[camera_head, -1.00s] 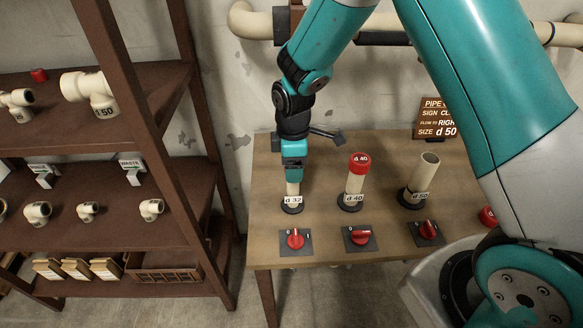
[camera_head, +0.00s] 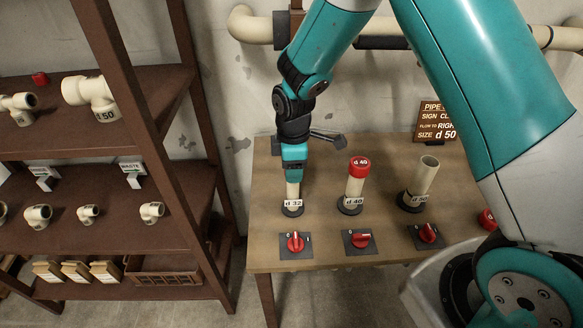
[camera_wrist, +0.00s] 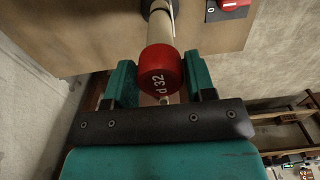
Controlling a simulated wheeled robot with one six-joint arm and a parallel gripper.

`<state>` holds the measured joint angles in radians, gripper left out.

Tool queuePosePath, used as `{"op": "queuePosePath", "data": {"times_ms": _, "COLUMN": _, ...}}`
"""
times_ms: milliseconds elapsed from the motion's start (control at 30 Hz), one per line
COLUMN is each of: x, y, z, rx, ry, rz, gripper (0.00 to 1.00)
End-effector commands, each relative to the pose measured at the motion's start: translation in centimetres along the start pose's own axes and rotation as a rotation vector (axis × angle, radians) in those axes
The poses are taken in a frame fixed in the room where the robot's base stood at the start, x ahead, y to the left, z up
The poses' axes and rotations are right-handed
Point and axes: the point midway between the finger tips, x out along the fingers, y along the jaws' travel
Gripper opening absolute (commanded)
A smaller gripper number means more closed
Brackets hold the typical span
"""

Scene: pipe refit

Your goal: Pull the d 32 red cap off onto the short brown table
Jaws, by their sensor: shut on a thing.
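The d 32 red cap (camera_wrist: 161,74) shows in the wrist view between the two teal jaws of my gripper (camera_wrist: 160,84). My gripper is shut on it. The cap is at the end of the d 32 pipe (camera_wrist: 159,30); whether it is still seated on the pipe I cannot tell. In the head view my gripper (camera_head: 293,172) is above the upright d 32 pipe (camera_head: 292,191) and hides the cap. The short brown table (camera_head: 330,262) carries this pipe and two others.
A d 40 pipe (camera_head: 354,188) with a red cap (camera_head: 359,168) stands to the right, then an open pipe (camera_head: 422,178). Red valve knobs (camera_head: 296,242) line the front. Another red cap (camera_head: 488,219) lies at the right edge. A shelf rack (camera_head: 170,165) stands left.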

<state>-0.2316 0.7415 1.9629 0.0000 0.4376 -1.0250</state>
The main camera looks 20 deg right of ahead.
Motion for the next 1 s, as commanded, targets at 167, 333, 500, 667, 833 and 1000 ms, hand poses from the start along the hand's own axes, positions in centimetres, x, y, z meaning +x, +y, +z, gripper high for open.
{"op": "queuePosePath", "data": {"times_ms": 167, "x": -0.7, "y": 0.0, "z": 0.0, "rx": 0.0, "ry": 0.001, "rz": 0.001, "gripper": 0.2}}
{"op": "queuePosePath", "data": {"times_ms": 333, "x": -1.5, "y": 0.0, "z": 0.0, "rx": 0.0, "ry": 0.001, "rz": 0.001, "gripper": 0.2}}
{"op": "queuePosePath", "data": {"times_ms": 500, "x": -2.2, "y": 0.0, "z": 0.0, "rx": 0.0, "ry": 0.001, "rz": 0.001, "gripper": 0.2}}
{"op": "queuePosePath", "data": {"times_ms": 667, "x": -2.9, "y": 0.0, "z": 0.0, "rx": 0.0, "ry": 0.0, "rz": 0.001, "gripper": 0.2}}
{"op": "queuePosePath", "data": {"times_ms": 833, "x": -3.6, "y": 0.0, "z": 0.0, "rx": 0.0, "ry": 0.0, "rz": 0.0, "gripper": 0.2}}
{"op": "queuePosePath", "data": {"times_ms": 1000, "x": -4.0, "y": 0.0, "z": 0.0, "rx": 0.0, "ry": 0.0, "rz": 0.0, "gripper": 0.2}}
